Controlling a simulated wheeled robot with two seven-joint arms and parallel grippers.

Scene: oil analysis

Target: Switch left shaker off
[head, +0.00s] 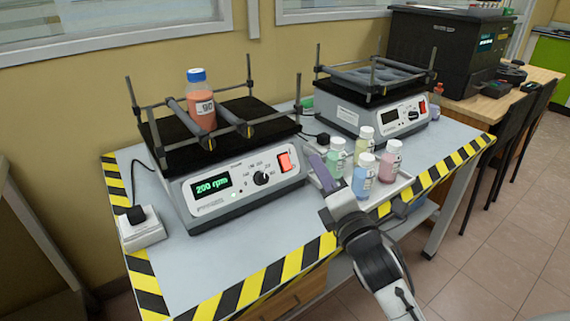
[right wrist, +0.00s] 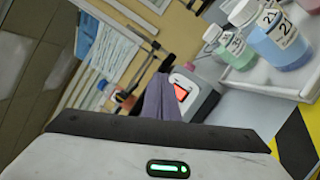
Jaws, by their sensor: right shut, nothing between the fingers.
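The left shaker (head: 240,198) stands on the table, its display (head: 211,186) lit green with "200 rpm". Its red switch (head: 285,161) is at the right end of the front panel, next to a black knob (head: 261,178). The switch also shows lit red in the right wrist view (right wrist: 181,92). An orange bottle (head: 201,105) with a blue cap stands between the bars on top. My right gripper (head: 318,163) is shut and empty, a little to the right of the switch, apparently apart from it. In the right wrist view its purple-grey fingers (right wrist: 160,100) point towards the switch. My left gripper is not in view.
Several small bottles stand in a white tray (head: 398,187) close by the right gripper; a blue one (head: 362,178) is nearest. A second shaker (head: 372,110) stands behind them. A power socket (head: 142,229) is at the left. The table front is bare, edged with yellow-black tape.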

